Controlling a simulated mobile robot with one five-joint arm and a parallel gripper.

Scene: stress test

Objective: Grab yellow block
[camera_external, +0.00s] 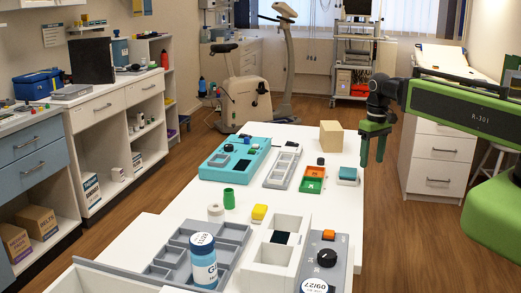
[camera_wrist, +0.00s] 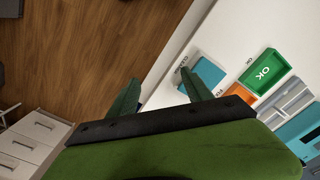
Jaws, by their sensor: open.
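A small yellow block (camera_external: 259,212) lies on the white table (camera_external: 232,267), right of a green cylinder (camera_external: 229,198) and behind the compartment trays. My gripper (camera_external: 372,165) hangs open and empty beyond the table's right edge, pointing down, well to the right of and farther back than the block. In the wrist view my gripper's two green fingers (camera_wrist: 158,95) stand apart with nothing between them. The yellow block does not show in the wrist view.
A white roll (camera_external: 215,212), a grey divided tray (camera_external: 177,259) with a blue-capped bottle (camera_external: 203,262), and a grey control box (camera_external: 322,262) surround the block. Green and orange bins (camera_external: 311,180) and a teal-topped box (camera_external: 347,175) lie nearer my gripper.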

